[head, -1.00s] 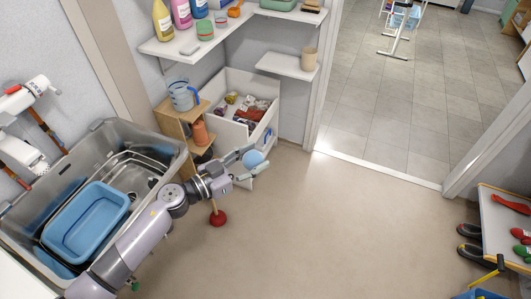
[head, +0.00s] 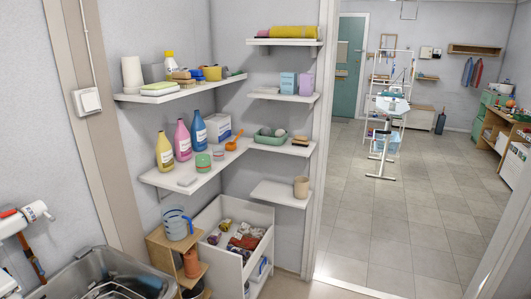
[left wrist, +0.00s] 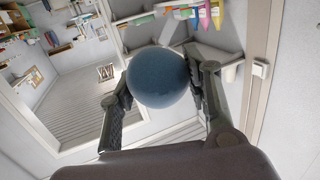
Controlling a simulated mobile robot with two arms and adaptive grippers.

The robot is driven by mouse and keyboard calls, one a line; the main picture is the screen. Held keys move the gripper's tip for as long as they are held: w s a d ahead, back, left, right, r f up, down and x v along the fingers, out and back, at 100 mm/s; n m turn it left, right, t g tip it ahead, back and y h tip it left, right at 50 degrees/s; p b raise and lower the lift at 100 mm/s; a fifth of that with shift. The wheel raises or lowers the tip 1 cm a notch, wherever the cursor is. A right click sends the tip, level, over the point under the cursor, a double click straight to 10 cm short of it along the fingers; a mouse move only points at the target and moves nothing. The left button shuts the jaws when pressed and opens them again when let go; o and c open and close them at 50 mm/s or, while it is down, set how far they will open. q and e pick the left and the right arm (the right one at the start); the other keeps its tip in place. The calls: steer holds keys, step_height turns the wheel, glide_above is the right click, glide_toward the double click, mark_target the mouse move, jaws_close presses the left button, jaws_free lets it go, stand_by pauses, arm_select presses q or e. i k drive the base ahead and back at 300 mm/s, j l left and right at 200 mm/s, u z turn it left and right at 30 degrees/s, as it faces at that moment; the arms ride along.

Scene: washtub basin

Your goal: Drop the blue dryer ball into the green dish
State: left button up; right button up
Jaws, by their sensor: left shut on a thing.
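The blue dryer ball (left wrist: 158,77) is between the fingers of my left gripper (left wrist: 160,90) in the left wrist view. The gripper is shut on it, with a finger on each side. The head view does not show this gripper or the ball. The green dish (head: 267,140) sits on the middle shelf near the corner, left of the doorway. A pale round thing (head: 280,132) shows inside it. My right gripper is in neither view.
A brown brush (head: 300,141) lies right of the dish on the same shelf. An orange scoop (head: 234,142) and several bottles (head: 183,139) stand to the left. Another shelf (head: 283,95) hangs above the dish, and one with a beige cup (head: 301,187) below.

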mark_target(275, 144)
steer(key=i+l, duration=0.2)
steer(key=i, duration=0.3)
steer(key=i+l, duration=0.2)
steer(key=i, duration=0.3)
steer(key=i+l, duration=0.15)
steer(key=i, duration=0.35)
steer(key=i+l, duration=0.2)
steer(key=i, duration=0.3)
steer(key=l+z, duration=0.05)
